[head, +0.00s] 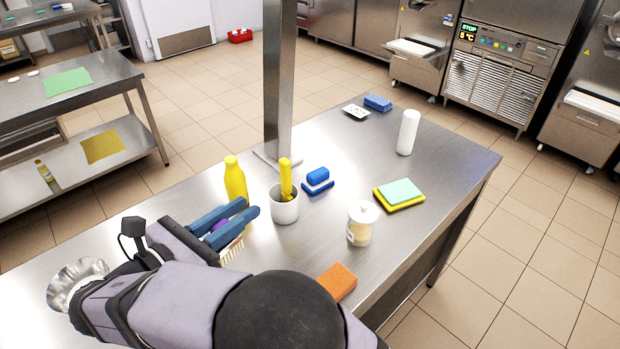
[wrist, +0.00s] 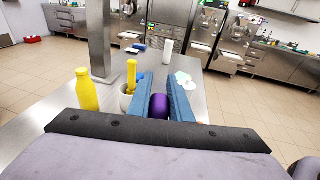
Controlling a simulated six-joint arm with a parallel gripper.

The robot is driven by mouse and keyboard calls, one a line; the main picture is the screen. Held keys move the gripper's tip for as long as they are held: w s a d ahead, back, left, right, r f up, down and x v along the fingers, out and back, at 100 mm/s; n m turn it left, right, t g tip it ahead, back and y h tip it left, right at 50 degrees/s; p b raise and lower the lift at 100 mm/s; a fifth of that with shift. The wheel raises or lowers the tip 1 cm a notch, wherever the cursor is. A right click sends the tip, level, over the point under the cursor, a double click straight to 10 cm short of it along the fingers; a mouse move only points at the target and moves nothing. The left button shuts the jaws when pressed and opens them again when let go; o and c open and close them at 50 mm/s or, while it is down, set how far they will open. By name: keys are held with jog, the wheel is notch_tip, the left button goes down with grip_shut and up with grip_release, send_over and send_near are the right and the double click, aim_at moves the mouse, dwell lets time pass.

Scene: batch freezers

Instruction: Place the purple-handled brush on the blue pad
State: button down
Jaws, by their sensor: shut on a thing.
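The purple-handled brush (head: 233,251) shows pale bristles hanging below my gripper in the head view. Its purple handle (wrist: 158,108) lies between the two blue fingers in the wrist view. My gripper (head: 240,211) is shut on it, above the near left of the steel table; the fingers hide much of the handle. A blue block (head: 318,177) rests on a flat darker-blue piece (head: 317,188) right of the white cup. Another blue pad-like block (head: 378,103) lies at the table's far end. I cannot tell which is the blue pad.
A yellow bottle (head: 235,180) and a white cup (head: 285,206) with a yellow-handled tool stand close beyond my gripper. A steel post (head: 278,80) rises behind.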

notch_tip(320, 180, up, 9)
jog(key=w+a+f+n+t+y+b, duration=0.1)
jog(key=w+a+n+y, duration=0.15)
jog(key=w, duration=0.85)
jog(key=w+a+f+n+t+y, duration=0.2)
jog(key=w+y, duration=0.2)
jog(key=w, duration=0.7)
jog(key=w+d+r+n+y, duration=0.1)
jog(key=w+n+y, duration=0.1)
jog(key=w, duration=0.3)
jog(key=w+d+r+n+g+y+b, duration=0.1)
jog(key=w+d+n+y, duration=0.1)
jog(key=w+y, duration=0.2)
jog(key=w+d+r+n+y+b, duration=0.1)
jog(key=w+n+y, duration=0.2)
jog(key=w, duration=0.3)
jog(key=shift+w+d+r, duration=0.15)
jog(key=shift+w+d, duration=0.15)
jog(key=shift+d, duration=0.05)
jog(key=shift+d, duration=0.1)
jog(key=d+n+g+y+b, duration=0.1)
jog(key=d+n+g+y, duration=0.35)
jog(key=d, duration=0.55)
notch_tip(320, 180, down, 21)
jog(key=p, duration=0.2)
jog(key=shift+t+y, duration=0.3)
jog(key=shift+t, duration=0.05)
